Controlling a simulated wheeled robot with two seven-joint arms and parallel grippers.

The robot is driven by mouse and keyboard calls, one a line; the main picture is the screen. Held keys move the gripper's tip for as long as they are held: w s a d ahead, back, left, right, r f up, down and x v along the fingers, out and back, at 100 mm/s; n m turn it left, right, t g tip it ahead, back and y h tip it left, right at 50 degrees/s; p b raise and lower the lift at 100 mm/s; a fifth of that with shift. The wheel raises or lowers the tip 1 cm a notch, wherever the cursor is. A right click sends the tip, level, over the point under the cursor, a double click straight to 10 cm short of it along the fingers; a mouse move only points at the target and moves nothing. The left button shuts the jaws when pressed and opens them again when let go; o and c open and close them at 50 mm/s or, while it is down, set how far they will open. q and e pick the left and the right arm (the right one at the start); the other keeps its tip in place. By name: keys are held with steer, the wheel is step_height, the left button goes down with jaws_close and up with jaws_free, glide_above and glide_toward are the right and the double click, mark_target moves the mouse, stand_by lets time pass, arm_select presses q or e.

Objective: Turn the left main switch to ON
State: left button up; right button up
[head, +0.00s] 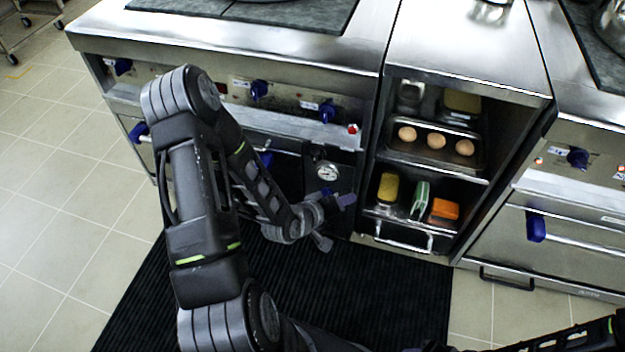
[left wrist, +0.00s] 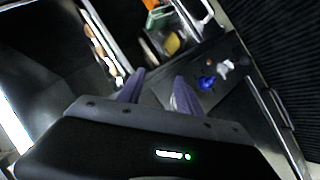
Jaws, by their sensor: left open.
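A small dark panel on the left stove, next to the open shelf unit, carries a round white gauge (head: 328,172) and a blue knob (head: 326,190) just below it. I take this knob to be the left main switch. A blue knob (left wrist: 207,82) also shows in the left wrist view, to the right of my fingers and apart from them. Its setting is too small to read. My left gripper (head: 334,222) is open and empty, in front of and just below the panel. Its two fingers (left wrist: 160,88) show in the left wrist view. My right gripper does not show.
Several blue burner knobs (head: 259,90) line the left stove's front. The shelf unit holds a tray of eggs (head: 436,140) and sponges (head: 445,209), with a metal handle (head: 402,238) below. A right stove (head: 575,215) stands beyond. A black mat (head: 390,300) covers the floor.

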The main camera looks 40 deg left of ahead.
mark_target(316, 157)
arm_select(q)
steer(key=a+r+n+t+y+b, duration=0.1)
steer(key=a+n+t+y+b, duration=0.2)
steer(key=a, duration=1.1)
steer(key=shift+r+t+b, duration=0.4)
steer(key=shift+t+b, duration=0.2)
steer(key=shift+b, duration=0.3)
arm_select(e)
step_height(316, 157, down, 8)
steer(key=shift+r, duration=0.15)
arm_select(q)
steer(key=shift+w, duration=0.1)
steer(key=b+x, duration=0.1)
steer(key=x, duration=0.6)
steer(key=shift+w, duration=0.4)
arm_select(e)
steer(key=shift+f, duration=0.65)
arm_select(q)
steer(key=shift+f, duration=0.15)
jaws_close()
